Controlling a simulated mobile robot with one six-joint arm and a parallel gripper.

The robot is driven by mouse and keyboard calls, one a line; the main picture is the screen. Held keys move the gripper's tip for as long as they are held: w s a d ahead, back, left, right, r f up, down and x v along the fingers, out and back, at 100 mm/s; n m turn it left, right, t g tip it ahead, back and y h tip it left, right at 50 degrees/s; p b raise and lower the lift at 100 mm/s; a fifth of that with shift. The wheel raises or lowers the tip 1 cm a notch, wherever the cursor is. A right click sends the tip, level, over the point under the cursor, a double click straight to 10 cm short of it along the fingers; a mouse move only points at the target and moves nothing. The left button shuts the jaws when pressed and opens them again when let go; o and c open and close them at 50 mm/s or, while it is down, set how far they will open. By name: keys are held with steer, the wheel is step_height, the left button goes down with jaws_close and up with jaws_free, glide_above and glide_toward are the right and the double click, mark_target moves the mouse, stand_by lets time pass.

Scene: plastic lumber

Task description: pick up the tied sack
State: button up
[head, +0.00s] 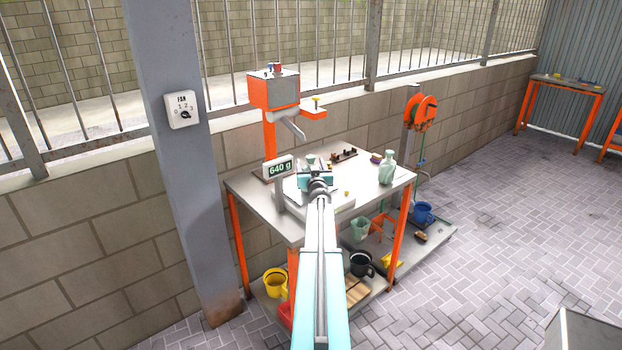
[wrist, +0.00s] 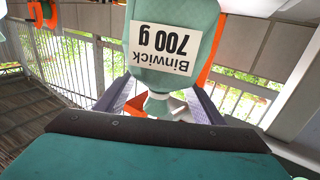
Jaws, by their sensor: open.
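A pale green tied sack (wrist: 172,30) fills the upper middle of the wrist view. Its white label reads "Binwick 700 g", upside down in that picture. Its narrow tied neck (wrist: 160,106) lies between the two fingers of my gripper (wrist: 162,98), which is open, with a finger on each side. I cannot tell whether either finger touches it. In the head view my gripper (head: 318,184) is over the scale end of the workbench and hides much there. A bit of green (head: 310,160) shows just beyond it, probably this sack.
A scale display (head: 279,168) reads 640 g on the grey workbench (head: 253,205). A similar pale green tied container (head: 387,168) stands at the bench's right. An orange dispenser (head: 274,92) rises behind. Mugs (head: 275,282) and other items sit on the lower shelf.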

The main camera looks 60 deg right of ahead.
steer(key=x, duration=0.3)
steer(key=shift+w+d+r, duration=0.1)
stand_by(0.6)
steer(key=c, duration=1.5)
jaws_close()
steer(key=shift+f, duration=0.2)
